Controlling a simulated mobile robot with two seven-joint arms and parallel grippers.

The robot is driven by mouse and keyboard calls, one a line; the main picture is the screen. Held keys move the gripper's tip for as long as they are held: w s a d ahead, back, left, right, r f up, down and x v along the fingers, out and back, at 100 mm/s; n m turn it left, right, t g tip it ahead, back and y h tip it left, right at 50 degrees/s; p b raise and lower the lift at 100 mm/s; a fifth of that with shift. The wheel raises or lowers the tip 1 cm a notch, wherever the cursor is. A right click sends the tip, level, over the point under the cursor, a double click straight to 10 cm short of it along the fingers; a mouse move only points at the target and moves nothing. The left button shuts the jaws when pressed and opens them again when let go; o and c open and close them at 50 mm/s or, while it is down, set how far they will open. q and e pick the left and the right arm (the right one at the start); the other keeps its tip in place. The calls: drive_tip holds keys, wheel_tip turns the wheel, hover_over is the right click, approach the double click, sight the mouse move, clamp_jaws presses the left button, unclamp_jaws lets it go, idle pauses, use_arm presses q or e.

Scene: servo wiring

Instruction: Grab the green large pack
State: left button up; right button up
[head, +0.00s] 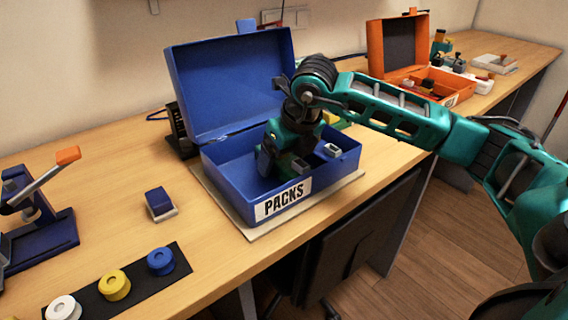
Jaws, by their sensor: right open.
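The blue box (226,174) labelled PACKS stands on the bench with its lid open at the back. My right arm reaches in from the right, and my right gripper (283,166) points down inside the box, near the middle. It is open. I cannot clearly tell a green large pack apart from my teal gripper, which hides much of the inside. A small grey-white piece (332,150) shows inside the box, right of the gripper. My left gripper is not in view.
A blue block on a pale base (159,202) lies left of the box. White, yellow (114,286) and blue round pieces sit on a dark strip at the front left. A blue lever device (38,235) stands far left. An open orange box (449,85) is at back right.

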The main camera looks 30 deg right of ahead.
drive_tip(key=shift+c, duration=0.3)
drive_tip(key=c, duration=1.5)
drive_tip(key=shift+r, duration=0.15)
clamp_jaws()
drive_tip(key=shift+r, duration=0.1)
